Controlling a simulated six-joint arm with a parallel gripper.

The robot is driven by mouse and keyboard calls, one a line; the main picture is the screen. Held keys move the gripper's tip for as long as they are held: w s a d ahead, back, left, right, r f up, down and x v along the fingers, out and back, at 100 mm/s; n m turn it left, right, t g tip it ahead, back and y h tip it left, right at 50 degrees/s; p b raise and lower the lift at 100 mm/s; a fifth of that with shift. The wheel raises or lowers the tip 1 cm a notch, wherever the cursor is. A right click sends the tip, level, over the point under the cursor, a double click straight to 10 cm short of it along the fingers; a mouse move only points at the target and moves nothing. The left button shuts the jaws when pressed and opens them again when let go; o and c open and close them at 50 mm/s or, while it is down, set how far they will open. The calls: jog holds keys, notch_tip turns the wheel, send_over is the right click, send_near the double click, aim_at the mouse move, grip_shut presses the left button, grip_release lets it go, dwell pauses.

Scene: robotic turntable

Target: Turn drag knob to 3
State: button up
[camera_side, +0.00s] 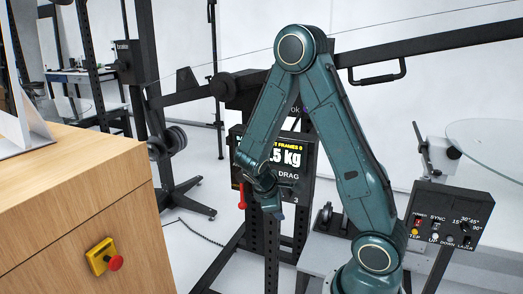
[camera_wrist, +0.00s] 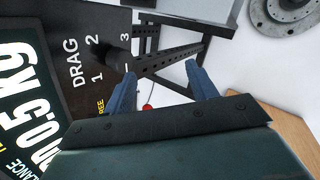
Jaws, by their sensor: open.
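The black panel (camera_side: 300,160) carries the label DRAG and a lit weight readout; a 3 shows low on it. In the wrist view the panel's numbers 1, 2 and 3 stand beside DRAG (camera_wrist: 72,62). A dark round shape near them, likely the drag knob (camera_wrist: 113,58), blends into the black panel, so its setting cannot be told. My gripper (camera_wrist: 160,75) is open and empty, its two blue fingers apart beside the panel. In the side view my gripper (camera_side: 272,207) is in front of the panel's lower part and partly covers it; the knob is not clear there.
A red handle (camera_side: 241,196) hangs at the panel's left edge. A wooden cabinet (camera_side: 75,200) with a yellow-and-red stop button (camera_side: 104,257) stands at left. A control box (camera_side: 447,222) and glass disc (camera_side: 490,145) are at right. Black frame posts stand below the panel.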

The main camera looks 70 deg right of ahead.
aim_at(286, 194)
jog(key=a+r+n+h, duration=0.1)
jog(key=n+h, duration=0.1)
jog(key=n, duration=0.3)
jog(key=w+a+r+n+h, duration=0.1)
jog(key=a+n+h, duration=0.1)
jog(key=n, duration=0.3)
jog(key=a+r+n+h, duration=0.1)
jog(key=n+h, duration=0.1)
jog(key=n, duration=0.3)
jog(key=shift+w+a+h, duration=0.2)
jog(key=shift+w+h, duration=0.1)
jog(key=shift+h, duration=0.1)
jog(key=shift+d+f, duration=0.1)
jog(key=shift+d, duration=0.05)
jog(key=w+x, duration=0.1)
jog(key=x, duration=1.2)
jog(key=shift+s+d+f, duration=0.2)
jog(key=shift+s+d, duration=0.05)
jog(key=shift+c, duration=0.5)
jog(key=c, duration=0.9)
